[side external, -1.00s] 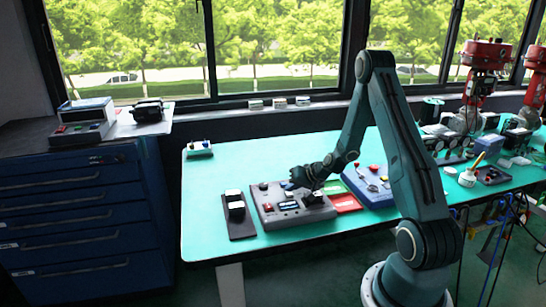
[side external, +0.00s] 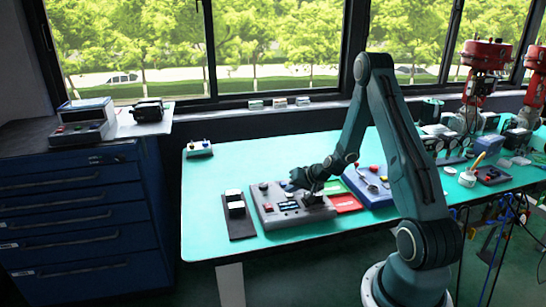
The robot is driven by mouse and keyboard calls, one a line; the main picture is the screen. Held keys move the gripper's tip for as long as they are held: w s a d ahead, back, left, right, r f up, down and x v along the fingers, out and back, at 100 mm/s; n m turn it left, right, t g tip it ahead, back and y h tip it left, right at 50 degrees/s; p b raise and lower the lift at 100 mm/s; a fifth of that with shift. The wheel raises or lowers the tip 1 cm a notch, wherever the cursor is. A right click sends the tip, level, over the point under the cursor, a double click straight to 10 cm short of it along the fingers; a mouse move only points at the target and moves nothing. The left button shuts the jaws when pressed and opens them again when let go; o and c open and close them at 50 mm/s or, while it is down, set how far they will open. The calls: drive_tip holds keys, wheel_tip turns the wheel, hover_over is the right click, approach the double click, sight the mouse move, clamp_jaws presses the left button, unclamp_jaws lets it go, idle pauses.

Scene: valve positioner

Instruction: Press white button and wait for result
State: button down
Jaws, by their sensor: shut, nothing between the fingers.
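A grey control box (side external: 268,216) with a small lit display (side external: 289,205) and several buttons lies on the turquoise table. My gripper (side external: 309,190) is over the right part of this box, pointing down. It is shut and holds nothing. The fingertips are dark and small here, and I cannot tell whether they touch the panel. No white button can be made out; the gripper covers part of the panel.
A dark block with a white-topped device (side external: 236,208) lies left of the box. A blue box (side external: 366,187) with knobs and red and green plates (side external: 345,203) lie to the right. The table's front left (side external: 215,245) is clear.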

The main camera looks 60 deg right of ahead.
sight(292, 195)
drive_tip(key=shift+r, duration=0.8)
drive_tip(key=shift+r, duration=0.1)
drive_tip(key=shift+r, duration=2.45)
